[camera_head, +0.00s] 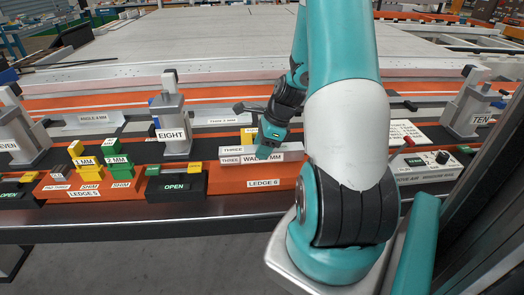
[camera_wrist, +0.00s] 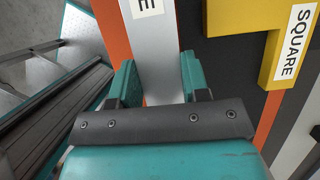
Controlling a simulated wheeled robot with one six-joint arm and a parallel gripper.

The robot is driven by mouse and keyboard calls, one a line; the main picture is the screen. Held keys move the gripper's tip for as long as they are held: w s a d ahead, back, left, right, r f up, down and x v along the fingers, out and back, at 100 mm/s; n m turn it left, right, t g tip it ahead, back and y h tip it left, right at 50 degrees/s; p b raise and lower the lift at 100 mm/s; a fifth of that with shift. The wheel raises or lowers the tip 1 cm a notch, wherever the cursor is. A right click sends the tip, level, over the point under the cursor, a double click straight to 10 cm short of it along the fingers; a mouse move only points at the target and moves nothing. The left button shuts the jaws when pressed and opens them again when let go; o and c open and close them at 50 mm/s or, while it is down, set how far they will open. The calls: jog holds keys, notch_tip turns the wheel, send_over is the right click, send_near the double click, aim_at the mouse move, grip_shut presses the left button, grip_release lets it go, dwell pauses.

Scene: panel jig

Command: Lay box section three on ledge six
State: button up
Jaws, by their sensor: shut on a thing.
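Box section three (camera_head: 284,157) is a light grey bar marked THREE and WALL 2 MM. My gripper (camera_head: 266,152) is shut on it from above, near the middle of its length. In the wrist view the grey bar (camera_wrist: 152,50) runs between the two teal fingers (camera_wrist: 157,82), with part of its label at the top edge. Ledge six (camera_head: 285,184) is an orange block marked LEDGE 6, directly below the bar. The bar is level along the ledge's top; I cannot tell whether it rests there or hovers slightly above.
A yellow piece marked SQUARE (camera_wrist: 272,35) lies beside the bar. Clamp eight (camera_head: 174,125) stands left, clamp ten (camera_head: 466,108) far right. Ledge five (camera_head: 85,190) holds yellow and green blocks. The large panel bed behind is clear.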

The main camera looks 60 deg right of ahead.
jog(key=shift+f, duration=0.5)
jog(key=o, duration=1.1)
jog(key=shift+f, duration=0.1)
jog(key=p+v, duration=0.1)
jog(key=v, duration=1.1)
jog(key=w+a+r+n+g, duration=0.1)
jog(key=w+a+r+n, duration=0.15)
jog(key=a+n, duration=0.7)
jog(key=w+a+r+n+g, duration=0.15)
jog(key=a+r+n, duration=0.4)
jog(key=a, duration=0.75)
jog(key=s+a+r+n, duration=0.1)
jog(key=s+a+n, duration=0.4)
jog(key=a+n, duration=0.3)
jog(key=s+a+r+n+g+y, duration=0.1)
jog(key=s+a+n, duration=0.5)
jog(key=a+n, duration=0.3)
jog(key=n, duration=0.3)
